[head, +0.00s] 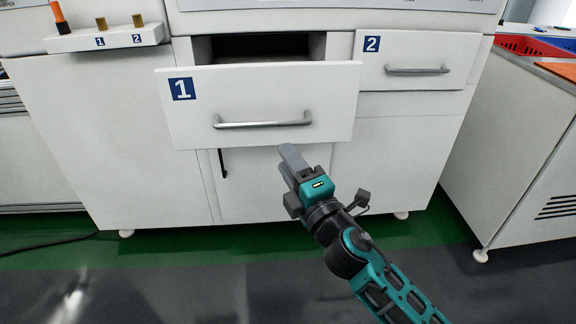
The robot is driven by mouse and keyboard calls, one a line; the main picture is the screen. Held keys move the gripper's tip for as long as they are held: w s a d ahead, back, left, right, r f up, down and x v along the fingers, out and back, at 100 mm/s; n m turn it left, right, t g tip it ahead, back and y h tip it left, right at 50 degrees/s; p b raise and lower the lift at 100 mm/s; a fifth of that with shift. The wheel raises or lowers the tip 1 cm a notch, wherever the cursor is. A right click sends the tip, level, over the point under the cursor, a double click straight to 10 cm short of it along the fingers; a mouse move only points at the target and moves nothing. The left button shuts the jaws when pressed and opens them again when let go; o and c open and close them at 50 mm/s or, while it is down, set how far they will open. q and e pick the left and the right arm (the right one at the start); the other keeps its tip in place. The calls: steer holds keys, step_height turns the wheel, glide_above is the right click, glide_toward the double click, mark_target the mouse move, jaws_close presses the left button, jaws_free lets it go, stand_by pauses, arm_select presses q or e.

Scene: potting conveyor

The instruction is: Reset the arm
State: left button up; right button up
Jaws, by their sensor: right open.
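My right gripper (290,166) is in the middle of the head view, on an arm that comes in from the lower right. Its grey fingers point up and left, just below the handle (262,121) of drawer 1, with no handle between them. It is open and holds nothing that I can see. Drawer 1 (325,88) is pulled out, with a dark gap showing above its front. Whether the fingertips touch the drawer front cannot be told. My left gripper is not in view.
Drawer 2 (460,62) is shut, to the right of drawer 1. A small white ledge (75,42) with an orange-and-black item and two brass knobs sticks out at upper left. Another white cabinet (520,140) stands at right, with a red bin (530,46) on top. Floor in front is clear.

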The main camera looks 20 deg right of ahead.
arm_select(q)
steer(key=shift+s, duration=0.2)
arm_select(e)
steer(key=shift+s, duration=0.2)
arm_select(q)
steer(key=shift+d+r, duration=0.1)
arm_select(e)
steer(key=s+a+f+m+g, duration=0.2)
steer(key=s+f+m+g, duration=0.6)
steer(key=s+f+m, duration=1.05)
arm_select(q)
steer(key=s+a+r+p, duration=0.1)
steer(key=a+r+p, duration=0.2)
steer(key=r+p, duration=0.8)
steer(key=p, duration=0.5)
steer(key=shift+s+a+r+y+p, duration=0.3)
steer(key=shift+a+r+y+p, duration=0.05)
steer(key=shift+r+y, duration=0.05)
arm_select(e)
step_height(320, 180, up, 10)
steer(key=d+g, duration=0.1)
steer(key=d, duration=0.2)
steer(key=shift+s+h, duration=0.2)
steer(key=shift+h, duration=0.2)
